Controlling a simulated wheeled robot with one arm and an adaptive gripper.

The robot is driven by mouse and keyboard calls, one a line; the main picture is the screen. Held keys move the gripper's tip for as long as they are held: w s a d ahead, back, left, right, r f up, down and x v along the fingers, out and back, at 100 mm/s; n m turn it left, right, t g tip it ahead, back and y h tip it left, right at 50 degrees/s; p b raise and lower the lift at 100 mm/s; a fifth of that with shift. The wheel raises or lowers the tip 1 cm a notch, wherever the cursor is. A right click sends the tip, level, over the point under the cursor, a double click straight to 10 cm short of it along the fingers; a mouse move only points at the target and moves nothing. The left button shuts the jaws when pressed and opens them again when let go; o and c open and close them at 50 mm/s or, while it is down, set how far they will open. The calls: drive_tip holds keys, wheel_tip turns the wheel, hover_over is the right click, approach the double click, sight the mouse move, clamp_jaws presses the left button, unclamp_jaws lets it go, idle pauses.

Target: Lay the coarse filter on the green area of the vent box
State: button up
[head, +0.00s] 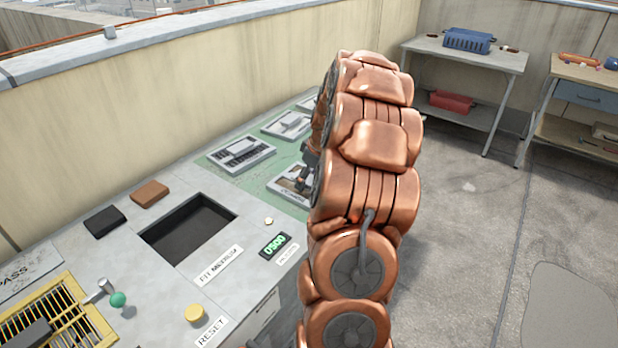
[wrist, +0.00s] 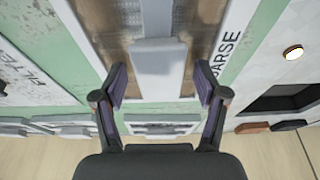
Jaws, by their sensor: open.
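The coarse filter (wrist: 203,30) has a pale frame lettered "COARSE", brownish mesh and a light grey handle bar (wrist: 158,58). It appears to lie flat on the green area (wrist: 84,35) of the vent box. In the head view the filter (head: 287,187) is partly hidden behind my arm. My gripper (wrist: 161,84) is open and empty, with its fingertips apart on either side of the handle's end. I cannot tell how far above the handle they are. In the head view my gripper (head: 306,168) is mostly hidden by my arm.
Other framed filters (head: 241,153) (head: 287,124) lie on the green area. The grey top has a dark square opening (head: 190,230), a black block (head: 105,221), a brown block (head: 150,194), a display (head: 274,246), a yellow button (head: 195,313) and a yellow grate (head: 60,318).

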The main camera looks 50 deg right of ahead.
drive_tip(key=v, duration=1.2)
drive_tip(key=shift+r, duration=0.15)
drive_tip(key=s+a+f+g+y, duration=0.1)
drive_tip(key=s+a+g, duration=0.1)
drive_tip(key=a, duration=1.2)
drive_tip(key=s+a+g, duration=0.1)
drive_tip(key=s+a, duration=0.1)
drive_tip(key=a, duration=1.3)
drive_tip(key=s+a+f+g, duration=0.1)
drive_tip(key=s+a, duration=0.2)
drive_tip(key=s, duration=0.3)
drive_tip(key=s+a+f+g, duration=0.1)
drive_tip(key=s+a+f, duration=0.1)
drive_tip(key=s+a, duration=0.2)
drive_tip(key=s+a+f+m+g+h, duration=0.1)
drive_tip(key=s+a, duration=0.3)
drive_tip(key=s, duration=0.5)
drive_tip(key=shift+s+f, duration=0.4)
drive_tip(key=shift+f, duration=0.35)
drive_tip(key=s+p+v, duration=0.2)
drive_tip(key=p+v, duration=1.2)
drive_tip(key=v, duration=0.1)
drive_tip(key=shift+r+t, duration=0.4)
